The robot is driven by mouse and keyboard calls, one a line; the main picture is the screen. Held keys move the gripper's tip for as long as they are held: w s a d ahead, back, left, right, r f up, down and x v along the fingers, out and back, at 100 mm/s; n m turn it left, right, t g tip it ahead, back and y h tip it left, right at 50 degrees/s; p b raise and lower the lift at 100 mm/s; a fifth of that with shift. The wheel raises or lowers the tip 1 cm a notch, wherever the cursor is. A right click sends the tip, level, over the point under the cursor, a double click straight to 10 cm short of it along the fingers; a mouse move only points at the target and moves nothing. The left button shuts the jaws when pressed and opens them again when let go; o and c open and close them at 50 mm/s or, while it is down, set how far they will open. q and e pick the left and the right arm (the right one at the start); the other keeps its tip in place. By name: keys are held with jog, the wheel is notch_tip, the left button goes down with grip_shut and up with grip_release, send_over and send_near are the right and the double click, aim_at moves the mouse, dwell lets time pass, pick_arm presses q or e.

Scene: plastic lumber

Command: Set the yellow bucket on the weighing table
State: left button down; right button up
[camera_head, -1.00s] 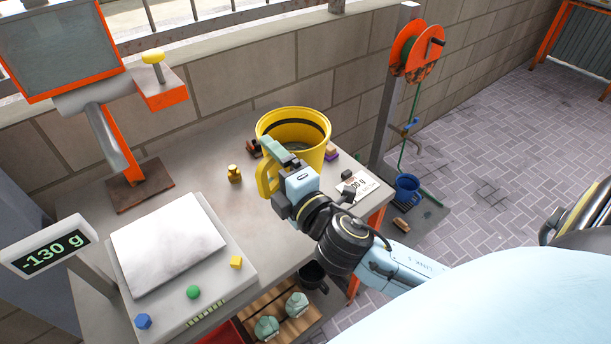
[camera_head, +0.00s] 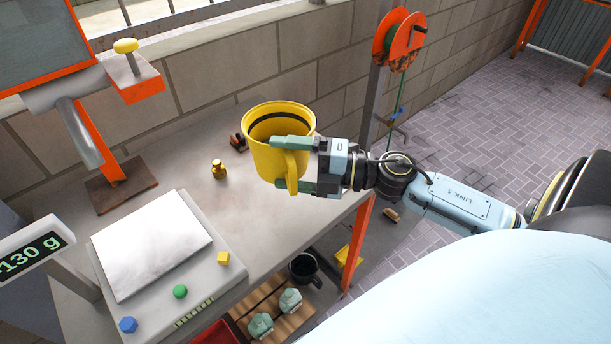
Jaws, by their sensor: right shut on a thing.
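The yellow bucket (camera_head: 272,158) is a wide yellow tub with a dark band inside its rim and a handle on its right side. My right gripper (camera_head: 294,166) is shut on the bucket's handle, coming in from the right. The bucket is upright and appears raised over the right part of the grey table. The weighing table carries a scale with a silver pan (camera_head: 152,247), which is empty, to the left of the bucket. Its display (camera_head: 36,254) shows a reading ending in 130 g. My left gripper is out of view.
A brass weight (camera_head: 219,169) stands between bucket and pan. Yellow, green and blue buttons sit along the scale's front. A black mug (camera_head: 304,267) and green weights (camera_head: 290,300) are below the table.

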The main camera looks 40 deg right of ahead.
jog(key=g+b, duration=0.1)
jog(key=b, duration=0.1)
send_over(296, 221)
notch_tip(296, 221, down, 6)
jog(key=shift+n+y, duration=0.4)
notch_tip(296, 221, down, 4)
jog(key=shift+f+b, duration=0.1)
jog(key=shift+b, duration=0.3)
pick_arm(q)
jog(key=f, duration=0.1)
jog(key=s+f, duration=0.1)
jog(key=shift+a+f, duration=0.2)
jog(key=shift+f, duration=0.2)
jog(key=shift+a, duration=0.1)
pick_arm(e)
jog(key=shift+f, duration=0.15)
jog(key=o, duration=1.1)
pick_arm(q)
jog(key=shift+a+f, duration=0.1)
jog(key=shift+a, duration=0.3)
